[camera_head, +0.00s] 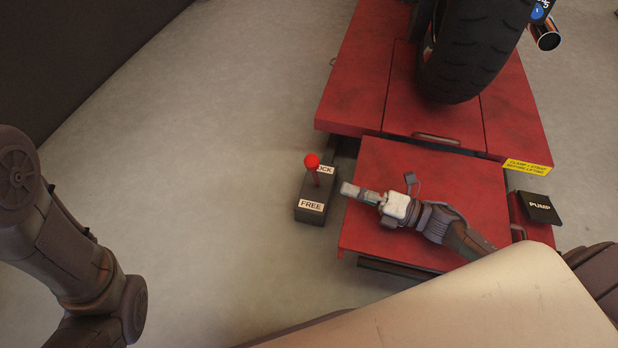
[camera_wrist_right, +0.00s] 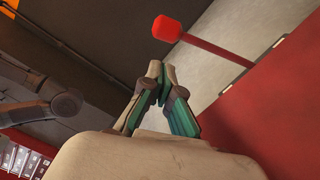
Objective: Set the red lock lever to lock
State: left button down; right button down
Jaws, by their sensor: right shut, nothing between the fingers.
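The red lock lever (camera_head: 312,162) has a round red knob on a thin red stem. It stands on a dark box (camera_head: 317,195) with a FREE label at the near end and a partly covered lock label at the far end. The knob is nearer the lock label in the head view. My right gripper (camera_head: 348,189) is shut and empty, just right of the box and apart from the lever. In the right wrist view the shut fingertips (camera_wrist_right: 158,70) are below the red knob (camera_wrist_right: 166,29). My left gripper is out of view; only my left arm shows.
The red lift platform (camera_head: 370,235) lies under my right arm. A motorcycle tire (camera_head: 470,50) stands on the lift behind. A black PUMP pedal (camera_head: 540,208) and a yellow warning label (camera_head: 528,167) are at the right. The floor left of the lever box is clear.

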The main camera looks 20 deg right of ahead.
aim_at(315, 173)
jog(key=b+x, duration=0.5)
jog(key=x, duration=0.5)
dwell(0.3)
